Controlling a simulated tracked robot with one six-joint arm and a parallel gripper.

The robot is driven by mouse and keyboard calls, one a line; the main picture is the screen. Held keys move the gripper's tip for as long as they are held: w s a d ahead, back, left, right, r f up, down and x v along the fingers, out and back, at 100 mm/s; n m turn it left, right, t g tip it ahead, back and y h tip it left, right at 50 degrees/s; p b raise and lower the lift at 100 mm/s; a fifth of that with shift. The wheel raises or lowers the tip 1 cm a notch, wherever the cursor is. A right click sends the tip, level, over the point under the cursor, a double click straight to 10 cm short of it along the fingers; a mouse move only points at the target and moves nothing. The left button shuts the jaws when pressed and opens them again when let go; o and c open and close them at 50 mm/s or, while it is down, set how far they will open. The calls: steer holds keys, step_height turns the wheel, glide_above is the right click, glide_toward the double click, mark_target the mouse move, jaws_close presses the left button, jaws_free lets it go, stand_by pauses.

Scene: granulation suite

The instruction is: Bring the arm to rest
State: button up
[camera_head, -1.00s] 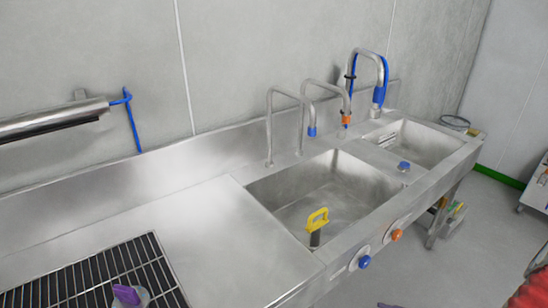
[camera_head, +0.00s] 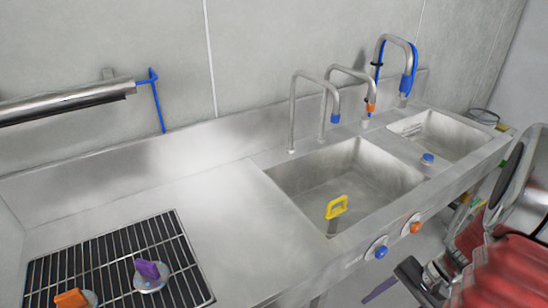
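My arm, with red ribbed sleeves and grey and black parts, fills the lower right corner of the head view. Its dark end, which looks like my gripper (camera_head: 410,278), hangs in front of the sink bench's front edge, over the floor. It is small and partly cut off by the picture's lower edge, so I cannot make out whether its fingers are apart. A thin purple piece (camera_head: 380,290) shows beside it; I cannot tell whether it is held.
The steel sink bench (camera_head: 150,200) runs along the wall with two basins, several taps and front knobs. Purple (camera_head: 150,272) and orange (camera_head: 75,298) handled items sit on the black grate (camera_head: 115,252). The worktop between is clear.

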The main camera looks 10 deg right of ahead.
steer(key=w+a+r+n+t+h, duration=0.2)
steer(key=a+r+n+t+h, duration=0.2)
steer(key=a+r+n, duration=0.8)
steer(key=a+r+h, duration=0.2)
steer(key=a+r, duration=0.4)
steer(key=r, duration=0.4)
steer(key=shift+w+a+r+t+h, duration=0.25)
steer(key=shift+w+a+t+h, duration=0.05)
steer(key=shift+a+t+h, duration=0.1)
stand_by(0.6)
